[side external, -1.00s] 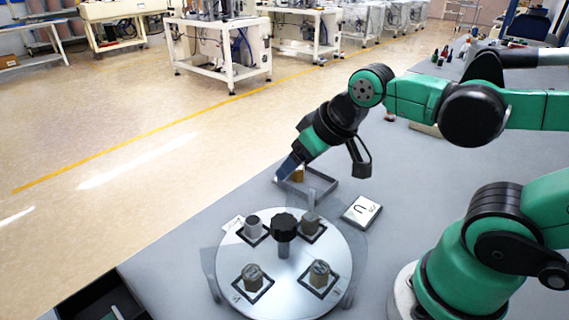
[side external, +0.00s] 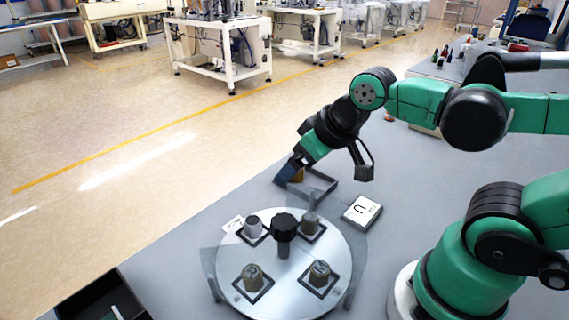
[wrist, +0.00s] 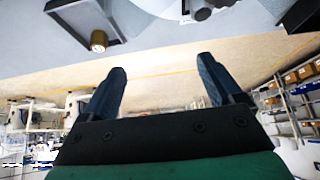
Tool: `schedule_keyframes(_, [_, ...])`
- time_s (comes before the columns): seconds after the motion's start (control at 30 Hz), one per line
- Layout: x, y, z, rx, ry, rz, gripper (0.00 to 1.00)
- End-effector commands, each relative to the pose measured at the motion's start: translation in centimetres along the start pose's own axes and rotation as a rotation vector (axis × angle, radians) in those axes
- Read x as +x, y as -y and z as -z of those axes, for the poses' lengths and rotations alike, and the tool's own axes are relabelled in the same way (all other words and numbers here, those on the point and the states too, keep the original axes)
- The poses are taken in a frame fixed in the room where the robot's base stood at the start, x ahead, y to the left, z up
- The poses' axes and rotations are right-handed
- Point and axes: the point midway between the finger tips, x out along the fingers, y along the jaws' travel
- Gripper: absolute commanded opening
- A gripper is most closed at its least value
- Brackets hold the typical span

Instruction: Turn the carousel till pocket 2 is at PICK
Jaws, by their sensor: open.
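The carousel (side external: 283,295) is a pale round disc with a black knob (side external: 284,227) at its centre. Several dark-framed pockets around the knob hold upright grey or brownish parts, such as the front left part (side external: 253,277). Pocket numbers and a PICK mark are too small to read. A small white label (side external: 232,224) lies at the disc's back left edge. My gripper (side external: 287,172) is open beyond the carousel, by a grey tray, apart from the knob. In the wrist view its dark blue fingers (wrist: 162,68) are spread with nothing between them.
The grey tray (side external: 322,194) behind the carousel holds a brass-coloured piece (wrist: 98,40). A white square plate (side external: 361,211) with a black mark lies right of the tray. A dark bin (side external: 95,300) sits at the table's front left. Small bottles stand far back right.

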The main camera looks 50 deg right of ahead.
Motion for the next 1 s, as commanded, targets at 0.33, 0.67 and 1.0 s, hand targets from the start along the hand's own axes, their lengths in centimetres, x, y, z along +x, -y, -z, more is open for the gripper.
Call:
schedule_keyframes(0.33, [-0.9,5.8,-1.0,-0.173,0.485,0.062,0.86])
schedule_keyframes(0.67, [0.3,6.6,-2.3,-0.203,0.576,0.057,0.86])
schedule_keyframes(1.0, [3.1,6.5,-4.1,-0.202,0.574,0.057,0.86])
